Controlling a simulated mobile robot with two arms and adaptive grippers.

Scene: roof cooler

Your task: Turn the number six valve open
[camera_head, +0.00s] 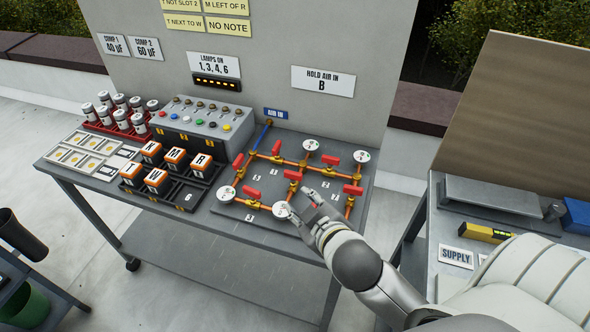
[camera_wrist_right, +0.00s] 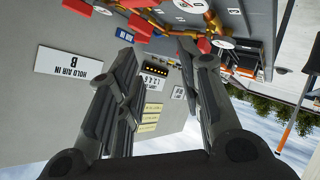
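The valve board (camera_head: 229,208) lies flat on the right half of the grey table, with orange pipes, several red valve handles and white round gauges. Some small number plates show on the board, but I cannot read which marks valve six. In the right wrist view, the two fingers of the right gripper (camera_wrist_right: 166,34) stand apart, with pipes and red handles (camera_wrist_right: 138,25) beyond their tips. I cannot tell whether a fingertip touches a handle. My left gripper is out of view.
Left of the board stand a switch box (camera_head: 203,123), lettered orange-black blocks (camera_head: 174,158) in a dark tray and a red rack (camera_head: 118,129) of white canisters. A signed grey panel (camera_head: 262,60) rises behind. A second table with a SUPPLY sign (camera_head: 456,256) is at right.

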